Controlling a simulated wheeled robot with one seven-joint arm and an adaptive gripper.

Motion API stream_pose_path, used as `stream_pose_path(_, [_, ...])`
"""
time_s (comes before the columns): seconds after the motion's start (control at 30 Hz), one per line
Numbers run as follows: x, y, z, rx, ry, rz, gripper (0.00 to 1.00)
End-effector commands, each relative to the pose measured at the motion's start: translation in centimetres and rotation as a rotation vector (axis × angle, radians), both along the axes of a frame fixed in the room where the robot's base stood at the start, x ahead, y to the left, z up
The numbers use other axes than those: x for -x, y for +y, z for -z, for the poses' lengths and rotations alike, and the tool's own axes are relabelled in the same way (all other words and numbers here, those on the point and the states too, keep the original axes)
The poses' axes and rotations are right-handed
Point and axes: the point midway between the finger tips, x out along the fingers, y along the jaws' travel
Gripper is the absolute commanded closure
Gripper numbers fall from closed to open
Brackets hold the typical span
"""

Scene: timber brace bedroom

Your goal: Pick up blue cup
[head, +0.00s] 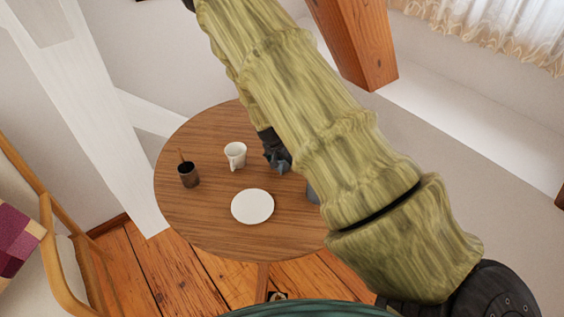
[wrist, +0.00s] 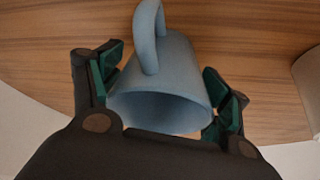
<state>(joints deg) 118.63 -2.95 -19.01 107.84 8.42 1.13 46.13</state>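The blue cup (wrist: 165,85) fills the middle of the wrist view, its rim towards the camera and its handle towards the top. In the head view a blue-grey sliver (head: 312,195) beside my arm appears to be this cup; the rest is hidden behind the arm. My gripper (wrist: 165,90) has its green-padded fingers spread, one on each side of the cup in the wrist view. I cannot tell whether the pads touch it. In the head view my gripper (head: 278,160) hangs over the table, partly hidden by the arm.
The round wooden table (head: 205,225) also holds a white mug (head: 235,155), a white plate (head: 252,206) and a dark cup with a stick in it (head: 188,174). A wooden chair (head: 50,250) is at left. A timber post (head: 355,45) stands behind.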

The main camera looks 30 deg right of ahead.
Motion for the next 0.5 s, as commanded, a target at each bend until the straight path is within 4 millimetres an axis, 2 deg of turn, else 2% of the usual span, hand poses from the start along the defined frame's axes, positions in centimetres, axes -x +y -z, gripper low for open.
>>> stream_pose_path(0.03, [0.01, -0.01, 0.0, 0.0, 0.0, 0.0, 0.4])
stream_pose_path(0.17, [0.0, -0.01, 0.0, 0.0, 0.0, 0.0, 0.63])
stream_pose_path(0.5, [-0.01, -0.01, -0.05, 0.0, 0.0, 0.0, 0.64])
